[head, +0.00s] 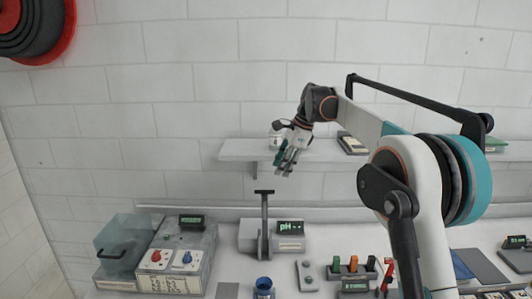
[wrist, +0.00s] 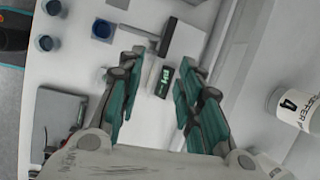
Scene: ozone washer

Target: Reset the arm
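My arm is raised over the counter in the head view, and my gripper (head: 287,164) hangs in front of the wall shelf, pointing down. In the wrist view my gripper (wrist: 155,88) has its two teal fingers apart with a clear gap between them. Nothing is held between them. The pH meter (head: 290,228) stands on the counter below the gripper, and its display (wrist: 165,80) shows between the fingers in the wrist view.
A wall shelf (head: 240,151) lies just behind the gripper, and a white buffer bottle (wrist: 293,106) is close at its right. A clear box (head: 121,243), a control unit (head: 186,260) and a blue cup (head: 263,286) stand on the counter. A lever stand (head: 264,222) rises beside the meter.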

